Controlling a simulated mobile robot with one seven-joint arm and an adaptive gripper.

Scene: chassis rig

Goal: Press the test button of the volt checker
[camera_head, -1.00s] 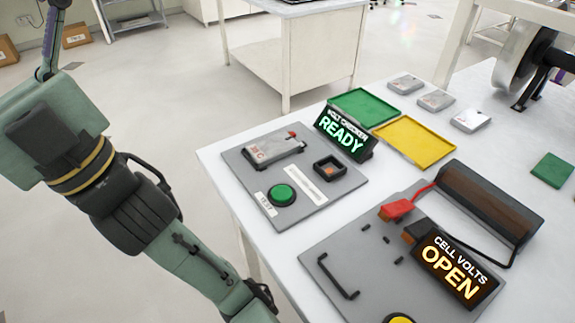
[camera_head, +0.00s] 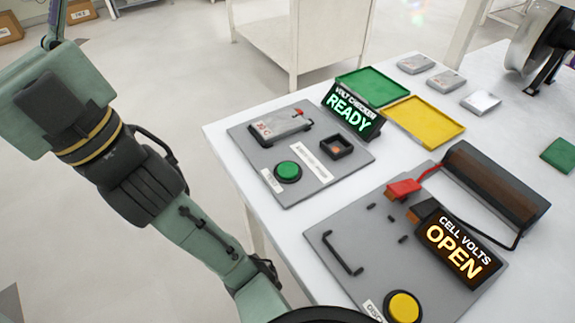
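The volt checker is a grey plate (camera_head: 288,188) on the left part of the white table. Its green round test button (camera_head: 288,172) sits near the plate's front left, with a small white label beside it. A black sign (camera_head: 352,111) at its back reads "VOLT CHECKER READY" in green. A grey cell-like block (camera_head: 281,125) lies on the plate, with a small red tip at its right end. A black square socket (camera_head: 336,146) with an orange-brown inside stands to its right. My arm comes down at the left, and my gripper is out of view.
A second grey plate (camera_head: 345,285) at the front right carries a yellow button (camera_head: 404,307), a black handle, a red connector (camera_head: 403,188) and a sign (camera_head: 458,245) reading "CELL VOLTS OPEN". Green (camera_head: 367,86) and yellow (camera_head: 423,122) trays and several grey blocks lie behind.

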